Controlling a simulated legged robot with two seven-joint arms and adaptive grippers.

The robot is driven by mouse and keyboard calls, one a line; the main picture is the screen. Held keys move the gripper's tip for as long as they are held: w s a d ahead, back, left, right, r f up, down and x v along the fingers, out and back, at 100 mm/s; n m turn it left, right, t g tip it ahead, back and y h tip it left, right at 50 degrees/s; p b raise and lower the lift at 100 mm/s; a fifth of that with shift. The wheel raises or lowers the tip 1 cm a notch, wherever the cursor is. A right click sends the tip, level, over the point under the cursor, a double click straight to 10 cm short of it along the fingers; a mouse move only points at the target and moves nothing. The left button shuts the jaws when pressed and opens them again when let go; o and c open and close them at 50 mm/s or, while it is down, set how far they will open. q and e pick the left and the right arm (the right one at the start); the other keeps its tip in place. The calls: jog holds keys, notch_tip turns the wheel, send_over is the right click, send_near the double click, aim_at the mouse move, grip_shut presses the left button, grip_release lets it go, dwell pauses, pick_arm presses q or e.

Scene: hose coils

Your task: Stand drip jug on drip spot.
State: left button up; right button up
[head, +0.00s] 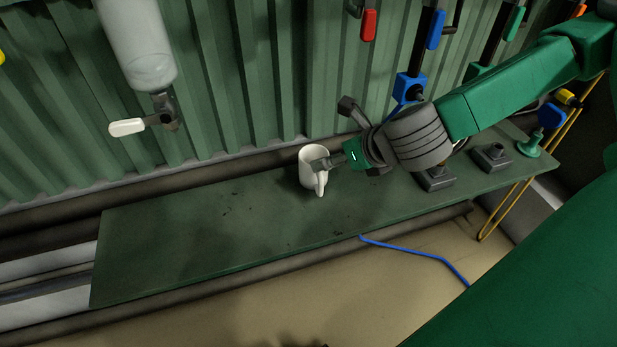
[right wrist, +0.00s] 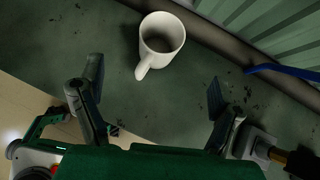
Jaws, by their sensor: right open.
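A white drip jug (head: 309,178) stands upright on the green bench, its handle toward the front edge. In the right wrist view the jug (right wrist: 160,42) stands ahead of the fingers, with clear bench between them and it. My right gripper (head: 335,136) is open and empty, to the right of the jug. Its spread fingers (right wrist: 155,98) show in the right wrist view. In the head view one finger overlaps the jug's right side; I see no grip on it. I cannot make out a marked drip spot. My left gripper is not in view.
A tank (head: 140,50) with a white-levered tap (head: 128,127) hangs above the bench's left part. The green bench (head: 170,240) is clear left of the jug. Dark fittings (head: 492,157) stand at the right. A blue hose (head: 420,250) hangs by the front edge.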

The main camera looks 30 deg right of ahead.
jog(key=f+b, duration=0.2)
jog(key=b, duration=0.5)
send_near(307, 161)
jog(key=shift+w+a+f, duration=0.2)
jog(key=shift+w+f, duration=0.1)
jog(key=shift+f, duration=0.15)
jog(key=b+x, duration=0.2)
jog(key=x, duration=0.2)
jog(key=shift+w+d+f, duration=0.1)
jog(key=shift+w+a+f, duration=0.15)
jog(key=shift+w+a, duration=0.15)
jog(key=shift+w, duration=0.05)
jog(key=shift+d, duration=0.1)
jog(key=shift+d, duration=0.3)
jog(key=c, duration=1.3)
